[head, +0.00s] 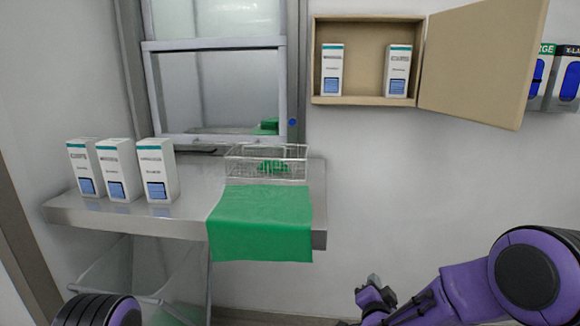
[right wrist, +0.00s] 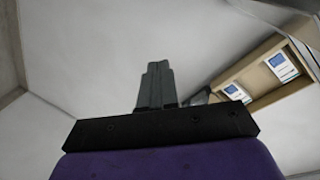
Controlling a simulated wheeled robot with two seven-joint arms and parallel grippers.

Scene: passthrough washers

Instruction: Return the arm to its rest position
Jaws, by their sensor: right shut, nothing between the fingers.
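My right gripper (head: 374,290) is at the lower middle right of the head view, in front of the bare wall and to the right of the metal table. In the right wrist view its two grey fingers (right wrist: 156,85) are together, with nothing between them. My purple right arm comes in from the lower right. My left gripper does not show; only a dark and purple part of my own body is at the lower left edge.
A metal table (head: 180,219) holds three white boxes (head: 116,170), a wire basket (head: 265,162) and a green cloth (head: 260,225) hanging over its front. Above hangs an open wall cabinet (head: 365,100) with two boxes; its door (head: 478,60) is swung right. A framed window (head: 220,85) is behind the table.

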